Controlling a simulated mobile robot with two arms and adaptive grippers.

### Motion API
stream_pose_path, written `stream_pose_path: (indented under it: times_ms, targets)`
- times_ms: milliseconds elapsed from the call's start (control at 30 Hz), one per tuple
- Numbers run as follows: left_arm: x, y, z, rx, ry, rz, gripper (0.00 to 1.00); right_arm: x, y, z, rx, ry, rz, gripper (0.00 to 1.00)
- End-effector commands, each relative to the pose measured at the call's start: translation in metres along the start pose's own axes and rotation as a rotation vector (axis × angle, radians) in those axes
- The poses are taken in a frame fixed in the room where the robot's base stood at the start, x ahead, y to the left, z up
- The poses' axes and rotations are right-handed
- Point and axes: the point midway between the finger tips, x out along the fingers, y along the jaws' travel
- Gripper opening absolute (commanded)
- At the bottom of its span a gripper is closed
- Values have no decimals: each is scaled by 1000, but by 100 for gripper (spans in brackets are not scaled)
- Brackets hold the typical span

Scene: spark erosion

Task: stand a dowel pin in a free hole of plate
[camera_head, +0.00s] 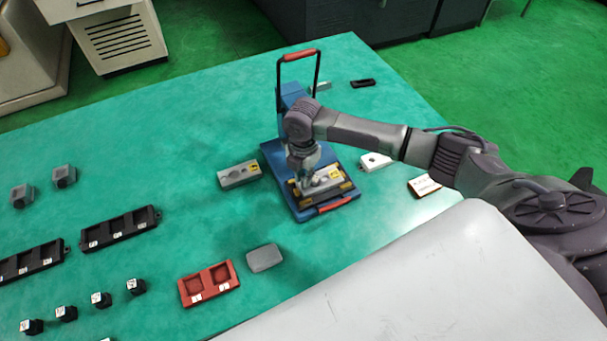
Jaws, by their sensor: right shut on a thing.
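My right gripper (305,178) points down over the blue fixture in the middle of the table. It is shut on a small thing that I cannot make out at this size. Just under and beside it is a grey metal plate (331,187) with yellow marks, lying on the front part of the blue base (279,158). The gripper hides part of the plate, and its holes are too small to tell apart. No dowel pin can be made out clearly. I cannot tell whether the held thing touches the plate. My left gripper is not in view.
The blue fixture has a tall black handle with a red grip (299,55). A grey block (239,174) lies left of it, a white block (375,161) right. A red tray (208,284) and grey pad (264,258) are in front. Black racks (119,228) stand left.

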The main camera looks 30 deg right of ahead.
Motion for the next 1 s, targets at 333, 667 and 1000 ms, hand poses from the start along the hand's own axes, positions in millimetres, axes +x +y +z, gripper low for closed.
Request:
stream_pose_path:
  times_ms: [333,667,1000]
  targets:
    - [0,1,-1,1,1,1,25,2,0,0,0,0,0,45]
    - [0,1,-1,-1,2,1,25,-2,0,0,0,0,0,45]
    - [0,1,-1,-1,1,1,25,-63,1,1,-2,-2,4,45]
